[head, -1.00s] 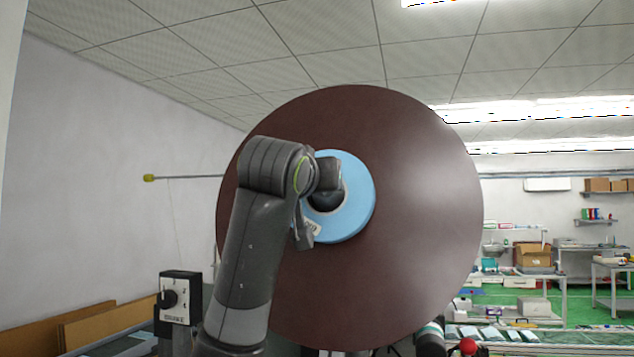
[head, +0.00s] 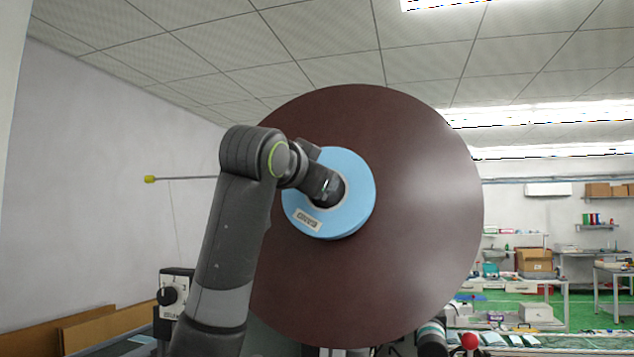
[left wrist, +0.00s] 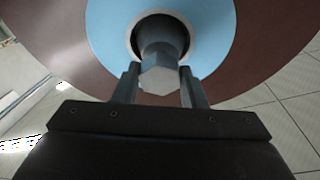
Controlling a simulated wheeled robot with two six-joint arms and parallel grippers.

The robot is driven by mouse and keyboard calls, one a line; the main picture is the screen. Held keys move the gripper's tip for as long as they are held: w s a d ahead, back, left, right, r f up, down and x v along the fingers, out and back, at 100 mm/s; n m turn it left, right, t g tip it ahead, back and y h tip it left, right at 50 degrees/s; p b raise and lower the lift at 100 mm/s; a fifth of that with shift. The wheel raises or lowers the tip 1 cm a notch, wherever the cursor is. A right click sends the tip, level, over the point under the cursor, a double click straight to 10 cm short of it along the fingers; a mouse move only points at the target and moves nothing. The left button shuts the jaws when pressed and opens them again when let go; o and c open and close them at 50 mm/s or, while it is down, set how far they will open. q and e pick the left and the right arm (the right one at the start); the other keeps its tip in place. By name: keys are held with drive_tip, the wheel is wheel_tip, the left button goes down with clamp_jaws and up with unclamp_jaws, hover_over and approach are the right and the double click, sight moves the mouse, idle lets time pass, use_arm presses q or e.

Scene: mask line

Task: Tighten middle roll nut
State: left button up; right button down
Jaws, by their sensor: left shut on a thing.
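The large dark brown roll disc (head: 425,190) faces me in the head view, with a light blue ring (head: 357,210) at its centre. In the left wrist view a grey hex nut (left wrist: 160,76) sits at the end of a shaft inside the blue ring (left wrist: 210,28). My left gripper (left wrist: 160,90) is shut on the nut, one finger on each side of it. In the head view my left wrist hides the nut and the ring's hole. My right gripper does not show.
A dark control box with a knob (head: 170,296) stands at lower left. A thin rod with a yellow tip (head: 149,179) reaches out left of the disc. A red ball-topped knob (head: 469,341) is at lower right. Tables and shelves stand far behind.

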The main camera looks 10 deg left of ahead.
use_arm(q)
drive_tip(key=m, duration=0.3)
drive_tip(key=m+g+h+p, duration=0.1)
drive_tip(key=m, duration=0.3)
drive_tip(key=m+g+h, duration=0.1)
drive_tip(key=m, duration=0.3)
drive_tip(key=shift+a+r+p, duration=0.1)
drive_tip(key=shift+r+p, duration=0.15)
drive_tip(key=shift+p, duration=0.15)
drive_tip(key=m, duration=0.2)
drive_tip(key=shift+m+g, duration=0.4)
drive_tip(key=m+g+y, duration=0.1)
drive_tip(key=m, duration=0.5)
drive_tip(key=m+g+y, duration=0.1)
drive_tip(key=m, duration=0.4)
drive_tip(key=shift+w, duration=0.1)
drive_tip(key=shift+y, duration=0.3)
drive_tip(key=o, duration=1)
